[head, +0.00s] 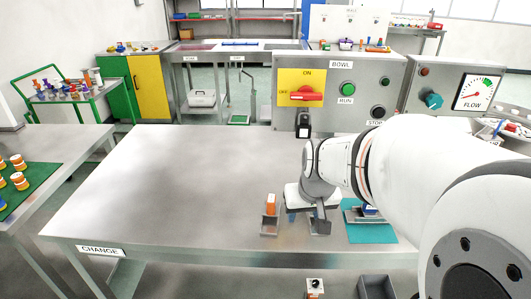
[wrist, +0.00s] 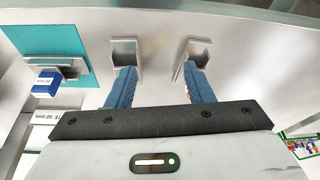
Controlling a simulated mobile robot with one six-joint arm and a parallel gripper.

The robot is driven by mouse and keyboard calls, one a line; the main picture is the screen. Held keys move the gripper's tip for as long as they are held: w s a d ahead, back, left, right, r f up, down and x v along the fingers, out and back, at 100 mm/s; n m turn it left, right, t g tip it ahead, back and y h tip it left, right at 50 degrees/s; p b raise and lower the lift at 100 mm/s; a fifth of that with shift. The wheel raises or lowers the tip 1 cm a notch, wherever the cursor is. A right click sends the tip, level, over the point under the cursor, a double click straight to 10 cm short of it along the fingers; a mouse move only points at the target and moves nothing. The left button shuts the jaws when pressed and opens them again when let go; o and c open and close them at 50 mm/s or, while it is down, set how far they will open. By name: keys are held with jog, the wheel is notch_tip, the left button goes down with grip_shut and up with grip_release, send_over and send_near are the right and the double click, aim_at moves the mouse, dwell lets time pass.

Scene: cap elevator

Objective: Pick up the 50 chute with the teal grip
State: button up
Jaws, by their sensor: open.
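My gripper (head: 302,215) hangs low over the front part of the CHANGE table, its blue fingers spread and nothing between them in the wrist view (wrist: 158,70). Two metal chutes stand in front of it. One (head: 269,227) has an orange grip (head: 270,204) and is left of my gripper; the other (head: 320,227) is just right of it. In the wrist view their metal ends show beyond the fingers, at left (wrist: 126,47) and right (wrist: 200,50); the fingers cover their grips. I cannot make out a teal grip or a 50 mark on either chute.
A teal mat (head: 380,235) at the right bears a metal piece with a blue block (wrist: 46,84). A partly hidden label (wrist: 46,117) reads "50 mm". Control panels (head: 345,75) stand along the back. The table's left and middle (head: 170,180) are clear.

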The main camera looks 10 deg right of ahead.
jog(key=w+d+m+p, duration=0.1)
jog(key=w+d+p, duration=0.1)
jog(key=w+d, duration=0.5)
jog(key=shift+t+h, duration=0.3)
jog(key=shift+d+p+x, duration=0.15)
jog(key=shift+p+x, duration=0.1)
jog(key=shift+x, duration=1.65)
jog(key=shift+d+p+x, duration=0.1)
jog(key=shift+p+x, duration=0.15)
jog(key=shift+x, duration=1.7)
jog(key=shift+s, duration=0.2)
grip_shut()
